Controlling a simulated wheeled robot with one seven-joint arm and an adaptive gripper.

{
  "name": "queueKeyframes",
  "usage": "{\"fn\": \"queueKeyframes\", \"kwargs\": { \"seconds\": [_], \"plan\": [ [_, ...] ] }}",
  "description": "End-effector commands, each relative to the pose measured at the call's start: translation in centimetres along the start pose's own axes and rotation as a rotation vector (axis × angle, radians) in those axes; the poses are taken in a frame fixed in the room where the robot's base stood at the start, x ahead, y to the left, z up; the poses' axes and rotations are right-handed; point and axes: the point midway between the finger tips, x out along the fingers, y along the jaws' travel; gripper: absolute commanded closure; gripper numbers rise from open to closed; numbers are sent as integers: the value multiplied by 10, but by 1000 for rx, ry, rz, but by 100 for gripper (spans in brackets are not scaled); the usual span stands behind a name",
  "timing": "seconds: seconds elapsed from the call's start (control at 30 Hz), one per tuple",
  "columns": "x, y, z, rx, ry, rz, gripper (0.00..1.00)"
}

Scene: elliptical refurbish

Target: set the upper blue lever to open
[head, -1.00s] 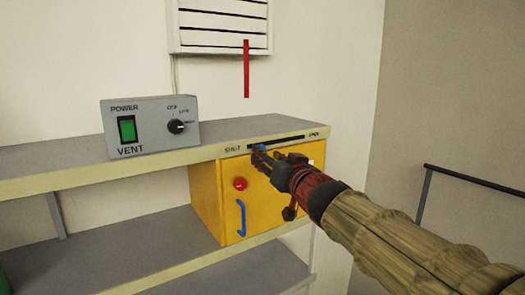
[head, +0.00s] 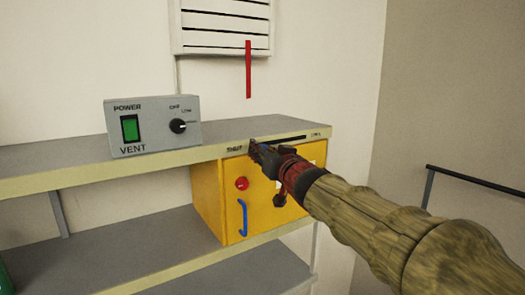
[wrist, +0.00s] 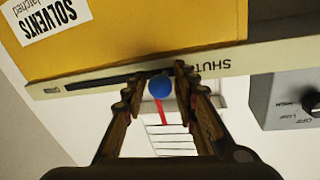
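The upper blue lever shows in the wrist view as a round blue knob (wrist: 160,87). It is at the SHUT end of a black slot (wrist: 98,81) in the shelf's edge strip. In the head view the slot (head: 290,139) runs right towards a small label at its far end. My gripper (head: 256,149) is at the left end of the slot and hides the knob there. In the wrist view my gripper (wrist: 161,76) has one finger on each side of the knob, with narrow gaps showing, so it looks open around it.
A yellow cabinet (head: 207,200) under the shelf carries a red knob (head: 242,184) and a lower blue handle (head: 243,218). A grey VENT power box (head: 153,126) stands on the shelf, left of my gripper. A red strip (head: 248,70) hangs from the wall vent (head: 222,25).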

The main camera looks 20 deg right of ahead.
Motion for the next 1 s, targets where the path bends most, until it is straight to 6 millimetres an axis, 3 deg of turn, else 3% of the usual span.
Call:
{"fn": "queueKeyframes", "kwargs": {
  "seconds": [0.47,1.0],
  "plan": [
    [0,0,0,0,0,0,100],
    [0,0,0,0,0,0,100]
  ]
}}
